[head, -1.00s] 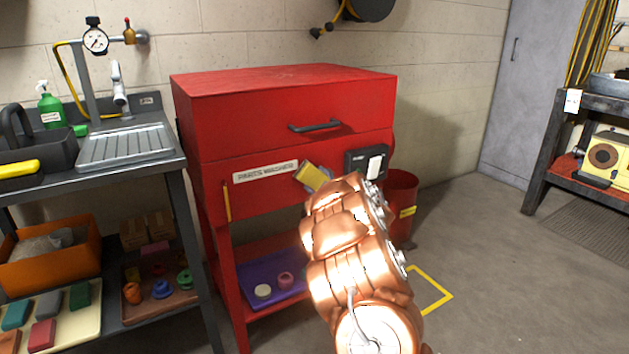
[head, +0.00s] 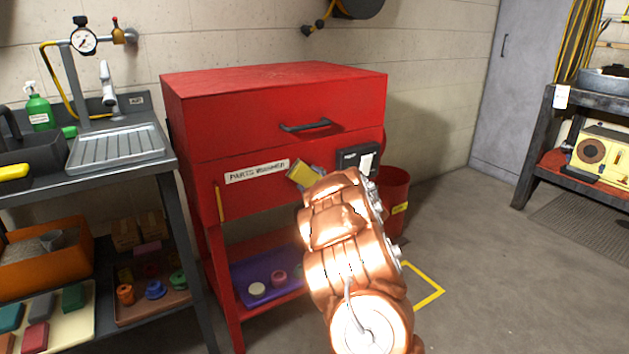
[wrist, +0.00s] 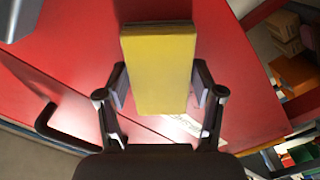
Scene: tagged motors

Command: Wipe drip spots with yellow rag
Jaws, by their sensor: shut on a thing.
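The yellow rag (wrist: 158,68) looks like a flat, folded rectangular pad. My gripper (wrist: 160,88) is shut on it, with one finger at each side edge. In the head view the rag (head: 302,174) shows just beyond my copper-coloured arm, in front of the red parts washer (head: 235,120), near its label. In the wrist view the red surface of the washer fills the background behind the rag; whether they touch I cannot tell. I can make out no drip spots in either view; my arm hides part of the washer's front.
The washer has a dark handle (head: 306,127) and a black switch box (head: 357,158). A purple tray (head: 240,272) lies on its lower shelf. A sink bench (head: 120,150) stands close on the left, a red bin (head: 394,190) on the right. The floor (head: 460,230) at right is open.

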